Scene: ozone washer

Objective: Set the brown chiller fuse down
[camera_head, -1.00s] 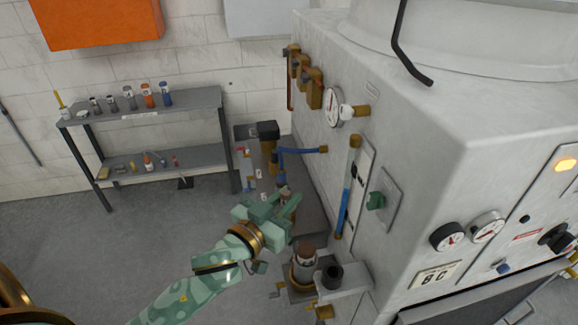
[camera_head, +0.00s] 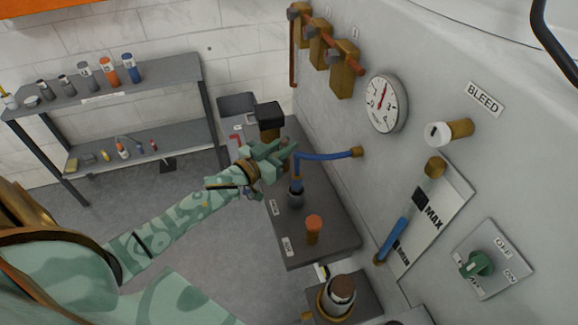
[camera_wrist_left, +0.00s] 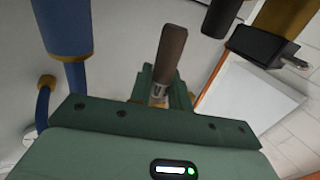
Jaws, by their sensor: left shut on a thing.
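My left gripper (camera_head: 284,152) is shut on a brown cylinder with a pale metal end, the brown chiller fuse (camera_wrist_left: 171,52). In the left wrist view the fuse stands out between the green fingers (camera_wrist_left: 160,92). In the head view the gripper is over the grey bench (camera_head: 330,240), beside the blue hose (camera_head: 325,156) and the black-capped brass part (camera_head: 270,118); the fuse is mostly hidden there by the fingers. I cannot tell whether the fuse touches anything below. My right gripper is not in view.
An orange-brown capped part (camera_head: 313,228) stands on the bench's near end, by white labels. A dark-capped cylinder (camera_head: 340,290) sits in a lower holder. The machine wall with its gauge (camera_head: 386,104) rises at right. A shelf rack (camera_head: 110,95) stands at left, with open floor between.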

